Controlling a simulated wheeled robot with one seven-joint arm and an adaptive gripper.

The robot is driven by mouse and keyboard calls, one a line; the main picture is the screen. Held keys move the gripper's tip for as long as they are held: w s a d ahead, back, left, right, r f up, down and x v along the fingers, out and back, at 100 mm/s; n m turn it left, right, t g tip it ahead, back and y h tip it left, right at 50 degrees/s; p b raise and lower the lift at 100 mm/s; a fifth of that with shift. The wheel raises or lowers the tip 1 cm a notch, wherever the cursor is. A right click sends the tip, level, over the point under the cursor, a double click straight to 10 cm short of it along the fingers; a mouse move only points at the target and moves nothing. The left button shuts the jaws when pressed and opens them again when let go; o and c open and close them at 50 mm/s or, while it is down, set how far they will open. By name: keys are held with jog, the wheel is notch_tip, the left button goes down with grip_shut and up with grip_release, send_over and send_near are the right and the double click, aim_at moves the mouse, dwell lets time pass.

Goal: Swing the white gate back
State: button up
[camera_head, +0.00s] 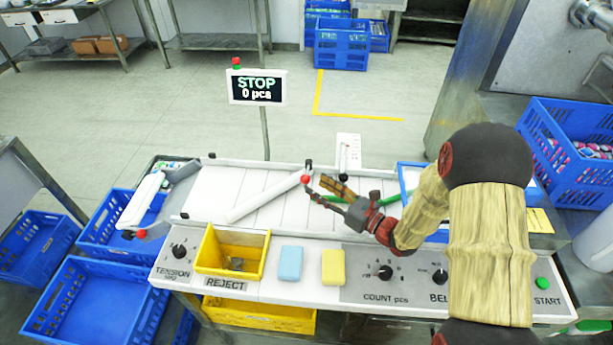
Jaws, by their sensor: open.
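A white gate (262,200) lies diagonally across the pale conveyor belt (205,203). A red knob (306,179) is at its upper right end. My gripper (317,190) is open and empty just right of this knob; I cannot tell whether a finger touches it. A green bar (390,198) lies behind my gripper and is partly hidden by it. Another white bar (143,198), with a red knob (141,233) at its lower end, stands at the left end of the belt.
The front panel holds a yellow reject bin (233,271), a blue sponge (290,262), a yellow sponge (333,267) and several dials. A sign (257,87) reading STOP, 0 pca stands behind the belt. Blue crates (92,302) stand left; another blue crate (565,123) is right.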

aim_at(305, 179)
jog(key=b+x, duration=0.1)
jog(key=x, duration=0.5)
jog(key=shift+a, duration=0.1)
jog(key=shift+c, duration=1.1)
jog(key=c, duration=0.7)
grip_shut()
